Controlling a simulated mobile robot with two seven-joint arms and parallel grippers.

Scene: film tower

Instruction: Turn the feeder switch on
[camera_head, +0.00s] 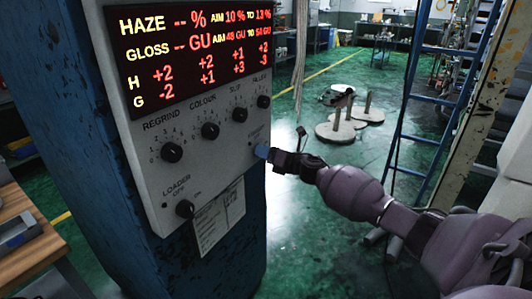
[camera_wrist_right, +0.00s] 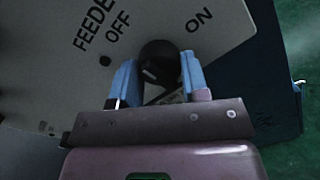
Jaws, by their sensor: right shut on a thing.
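The feeder switch is a round black knob (camera_wrist_right: 157,62) in the right wrist view, on a pale panel (camera_wrist_right: 60,60) with the printed words FEEDER, OFF and ON. The blue fingers of my right gripper (camera_wrist_right: 157,80) are on either side of the knob and shut on it. A small pale mark shows on the knob, but I cannot tell which label it points at. In the head view my right gripper (camera_head: 262,151) meets the panel's right edge and hides the feeder knob. My left gripper is not in view.
The same panel carries a row of black dials (camera_head: 210,130), a separate loader knob (camera_head: 185,208) at lower left and a red-lettered display (camera_head: 195,50) above. A blue column (camera_head: 100,200) holds the panel. A wooden bench (camera_head: 30,235) stands at left. Green floor (camera_head: 310,230) is open beyond.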

